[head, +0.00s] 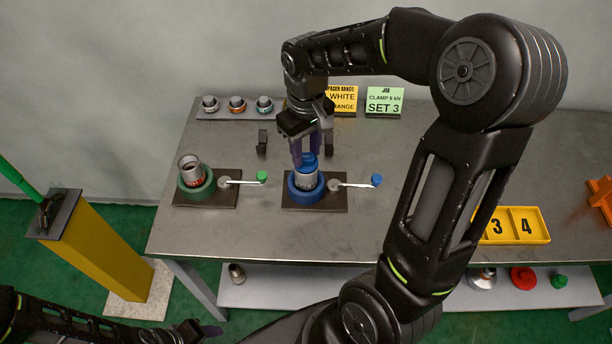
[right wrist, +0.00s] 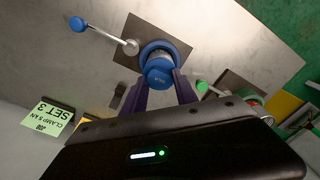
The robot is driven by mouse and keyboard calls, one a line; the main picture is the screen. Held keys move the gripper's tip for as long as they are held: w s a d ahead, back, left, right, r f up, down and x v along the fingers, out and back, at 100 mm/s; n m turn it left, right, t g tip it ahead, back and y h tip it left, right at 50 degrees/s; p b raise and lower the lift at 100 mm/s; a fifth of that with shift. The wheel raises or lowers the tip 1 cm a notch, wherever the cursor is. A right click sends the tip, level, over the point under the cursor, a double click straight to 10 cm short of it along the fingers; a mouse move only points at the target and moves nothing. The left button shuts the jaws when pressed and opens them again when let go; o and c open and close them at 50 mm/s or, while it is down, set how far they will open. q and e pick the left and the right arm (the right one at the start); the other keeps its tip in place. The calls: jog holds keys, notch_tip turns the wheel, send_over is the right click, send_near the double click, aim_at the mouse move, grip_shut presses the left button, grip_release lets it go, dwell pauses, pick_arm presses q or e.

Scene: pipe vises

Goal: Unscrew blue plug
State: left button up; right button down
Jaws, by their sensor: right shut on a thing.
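The blue plug (head: 309,160) sits on top of a grey pipe (head: 306,181) that stands upright in the blue vise (head: 291,190). The plug also shows in the right wrist view (right wrist: 159,72), between the purple fingers. My right gripper (head: 307,155) points down from above and is shut on the blue plug. The fingers partly hide the plug in the head view. Whether the plug's thread is still in the pipe cannot be told. My left gripper (head: 200,331) is low at the bottom left, away from the table; its jaws are unclear.
The green vise (head: 184,196) holds an open grey pipe to the left. The blue-knobbed handle (head: 355,184) sticks out right of the blue vise. Cards and small fittings stand along the table's back. A yellow numbered tray (head: 545,240) is at right. Bare table lies in front.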

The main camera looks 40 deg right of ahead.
aim_at(306, 156)
jog(key=shift+r+p, duration=0.4)
jog(key=shift+r, duration=0.25)
jog(key=shift+r+p, duration=1.45)
jog(key=shift+r, duration=0.4)
